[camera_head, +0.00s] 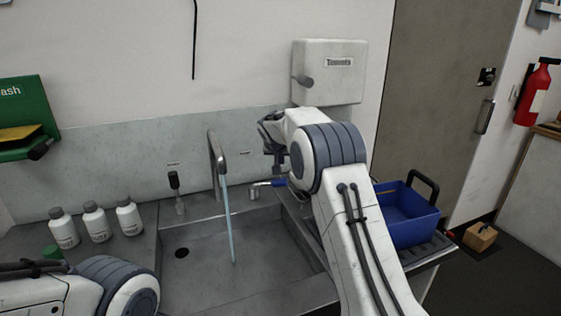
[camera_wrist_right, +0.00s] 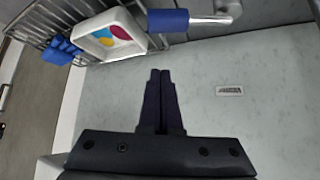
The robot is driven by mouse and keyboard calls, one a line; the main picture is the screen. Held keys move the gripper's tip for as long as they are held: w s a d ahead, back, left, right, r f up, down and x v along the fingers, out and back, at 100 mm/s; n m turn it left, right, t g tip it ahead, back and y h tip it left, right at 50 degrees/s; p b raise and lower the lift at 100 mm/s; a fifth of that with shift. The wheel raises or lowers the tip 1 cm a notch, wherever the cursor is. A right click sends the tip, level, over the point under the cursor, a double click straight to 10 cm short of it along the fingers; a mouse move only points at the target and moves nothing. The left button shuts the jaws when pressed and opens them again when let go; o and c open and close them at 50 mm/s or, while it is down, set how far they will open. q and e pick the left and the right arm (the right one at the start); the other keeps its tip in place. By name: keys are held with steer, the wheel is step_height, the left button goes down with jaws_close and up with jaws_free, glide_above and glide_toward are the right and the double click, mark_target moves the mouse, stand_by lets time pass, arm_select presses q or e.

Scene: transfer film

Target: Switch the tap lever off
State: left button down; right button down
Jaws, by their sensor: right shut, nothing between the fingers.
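The metal tap (camera_head: 217,155) stands at the back of the sink (camera_head: 205,235), and a stream of water (camera_head: 230,225) runs from it. The tap lever (camera_head: 271,184), with a blue grip, sticks out to the right of the tap. The lever's blue grip (camera_wrist_right: 168,20) shows at the top of the right wrist view, on a metal stem. My right gripper (camera_head: 276,150) is just above the lever, partly hidden by my own arm. Its fingers (camera_wrist_right: 161,85) are shut and empty, apart from the grip in the wrist view. My left gripper is out of frame.
A soap dispenser (camera_head: 176,185) stands left of the tap, with several white bottles (camera_head: 95,220) further left. A blue bin (camera_head: 405,215) stands right of the sink. A towel box (camera_head: 330,75) hangs on the wall behind my right arm. A wire rack holds a white tray (camera_wrist_right: 108,38).

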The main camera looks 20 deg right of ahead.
mark_target(270, 182)
steer(key=shift+w+d+f+p, duration=0.15)
steer(key=shift+f+p, duration=0.1)
steer(key=shift+f, duration=0.75)
steer(key=shift+w+f+p, duration=0.15)
steer(key=shift+f+p, duration=0.15)
steer(key=shift+f, duration=0.75)
steer(key=shift+w+d+f+p, duration=0.15)
steer(key=shift+f+p, duration=0.1)
steer(key=shift+f, duration=0.75)
steer(key=shift+a, duration=0.1)
